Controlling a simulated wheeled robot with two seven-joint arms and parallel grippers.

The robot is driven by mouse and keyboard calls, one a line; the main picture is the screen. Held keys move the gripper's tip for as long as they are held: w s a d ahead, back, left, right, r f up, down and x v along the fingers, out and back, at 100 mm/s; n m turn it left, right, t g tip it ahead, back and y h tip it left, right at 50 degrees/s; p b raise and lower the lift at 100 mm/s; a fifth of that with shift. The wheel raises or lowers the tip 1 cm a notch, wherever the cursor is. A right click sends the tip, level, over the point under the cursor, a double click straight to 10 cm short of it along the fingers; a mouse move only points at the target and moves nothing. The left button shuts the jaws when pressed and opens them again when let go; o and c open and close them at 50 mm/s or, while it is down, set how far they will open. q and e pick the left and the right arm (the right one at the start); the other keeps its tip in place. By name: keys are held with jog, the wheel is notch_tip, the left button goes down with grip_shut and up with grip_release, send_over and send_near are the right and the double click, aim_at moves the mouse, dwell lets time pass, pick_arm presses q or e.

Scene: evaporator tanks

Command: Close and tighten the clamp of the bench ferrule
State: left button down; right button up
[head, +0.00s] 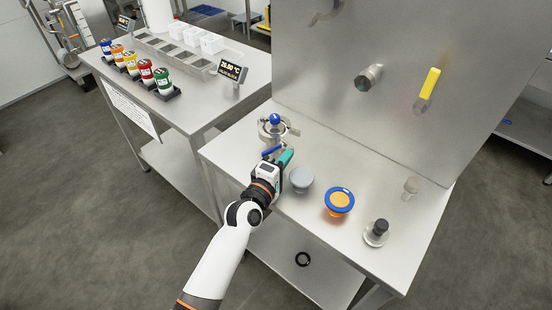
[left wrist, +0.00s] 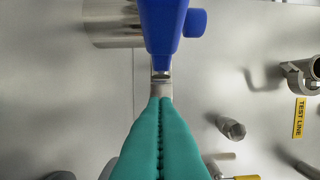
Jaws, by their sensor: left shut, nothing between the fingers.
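The bench ferrule (head: 266,133) stands at the left end of the steel bench, with a metal clamp around it and a blue ball (head: 275,118) on top. A blue handle (head: 270,151) sticks out towards my left gripper. I cannot tell from here whether the clamp is closed. My left gripper (head: 287,156) has its teal fingers together, empty, beside the blue handle. In the left wrist view a blue part (left wrist: 163,30) on a metal stem (left wrist: 161,82) lies just beyond the shut fingertips (left wrist: 160,103); I cannot tell if they touch. My right gripper is out of view.
To the right on the bench (head: 236,149) are a grey round part (head: 301,179), a blue-rimmed orange part (head: 340,201) and a dark-knobbed part (head: 377,232). A steel wall with a pipe stub (head: 368,77) and yellow handle (head: 429,83) rises behind. A temperature display (head: 232,70) stands on the left table.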

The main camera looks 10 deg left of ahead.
pick_arm(q)
jog(key=shift+w+d, duration=0.45)
jog(key=shift+d, duration=0.15)
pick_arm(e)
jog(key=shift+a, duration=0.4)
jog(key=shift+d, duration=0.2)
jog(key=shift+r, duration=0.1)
